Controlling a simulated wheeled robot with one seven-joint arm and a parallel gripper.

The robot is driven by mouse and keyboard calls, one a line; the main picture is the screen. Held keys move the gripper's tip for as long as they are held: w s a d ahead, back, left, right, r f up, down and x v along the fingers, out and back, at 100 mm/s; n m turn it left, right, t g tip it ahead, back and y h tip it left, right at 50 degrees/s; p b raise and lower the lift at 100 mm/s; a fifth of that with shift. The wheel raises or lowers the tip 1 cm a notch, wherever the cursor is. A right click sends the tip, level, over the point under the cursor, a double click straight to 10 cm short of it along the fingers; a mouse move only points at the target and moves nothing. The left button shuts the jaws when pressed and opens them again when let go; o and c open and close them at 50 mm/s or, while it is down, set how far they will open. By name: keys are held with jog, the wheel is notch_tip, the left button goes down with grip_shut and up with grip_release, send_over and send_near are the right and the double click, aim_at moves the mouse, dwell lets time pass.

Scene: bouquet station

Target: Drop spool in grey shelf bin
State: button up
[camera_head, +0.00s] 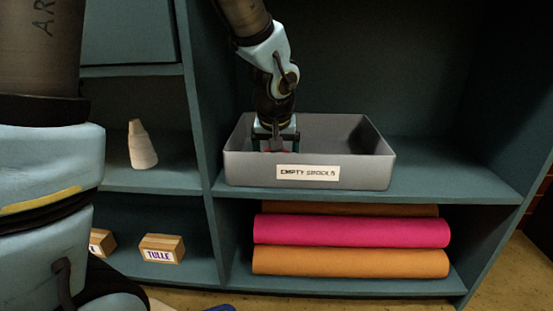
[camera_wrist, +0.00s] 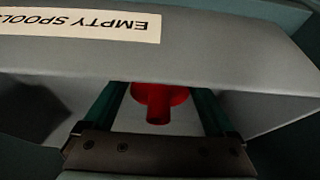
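The grey shelf bin (camera_head: 376,172) stands on the middle shelf, with a white label reading "EMPTY SPOOLS" on its front wall; the wall and label also fill the top of the wrist view (camera_wrist: 225,58). My gripper (camera_head: 276,148) points down into the left part of the bin, behind the front wall. A red spool (camera_wrist: 160,95) sits between its two dark green fingers, its wide flange spanning the gap. The gripper appears shut on the spool. The bin's front wall hides the fingertips and part of the spool.
Rolls of pink (camera_head: 350,231) and orange (camera_head: 350,263) fabric lie on the shelf below. A pale cone (camera_head: 142,146) stands in the left compartment, and a wooden block labelled "TULLE" (camera_head: 162,248) sits beneath it. The bin's right side looks empty.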

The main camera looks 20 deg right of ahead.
jog(key=shift+o, duration=0.5)
jog(key=shift+r+p, duration=0.3)
jog(key=shift+r, duration=0.05)
jog(key=p+v, duration=0.4)
jog(key=v, duration=0.7)
jog(key=shift+r+p, duration=0.25)
jog(key=shift+p, duration=0.15)
jog(key=shift+s, duration=0.15)
